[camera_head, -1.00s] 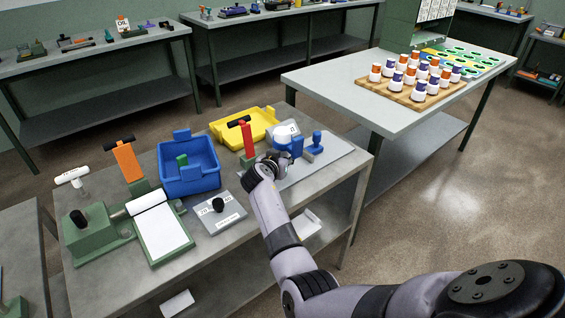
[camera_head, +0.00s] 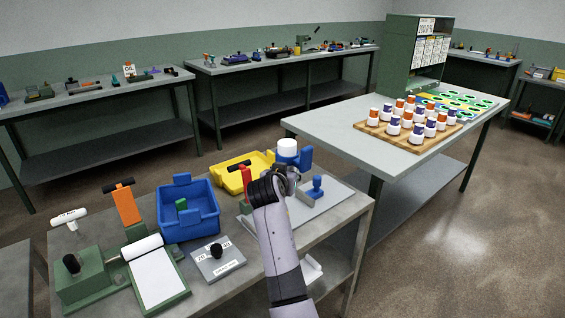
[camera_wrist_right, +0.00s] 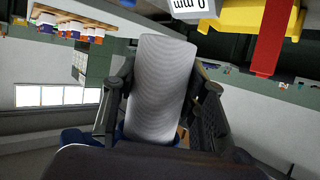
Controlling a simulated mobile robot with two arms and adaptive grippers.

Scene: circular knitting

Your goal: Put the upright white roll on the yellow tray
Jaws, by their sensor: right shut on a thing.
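The white roll (camera_head: 287,147) is in my right gripper (camera_head: 280,172), its white top showing above the fingers in the head view. In the right wrist view the roll (camera_wrist_right: 158,88) fills the middle, with a dark finger on each side; the gripper is shut on it. The roll looks about upright and held above the right part of the bench. The yellow tray (camera_head: 230,181) lies just left of the gripper and behind the red handle; part of it also shows in the wrist view (camera_wrist_right: 228,17). My left gripper is not in view.
A red upright handle (camera_head: 246,185) stands between tray and gripper. A blue bin (camera_head: 188,228) is left of the tray. A blue holder (camera_head: 305,157) and blue-handled stamp (camera_head: 318,187) are close to the gripper. A grey gauge plate (camera_head: 218,264) lies in front.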

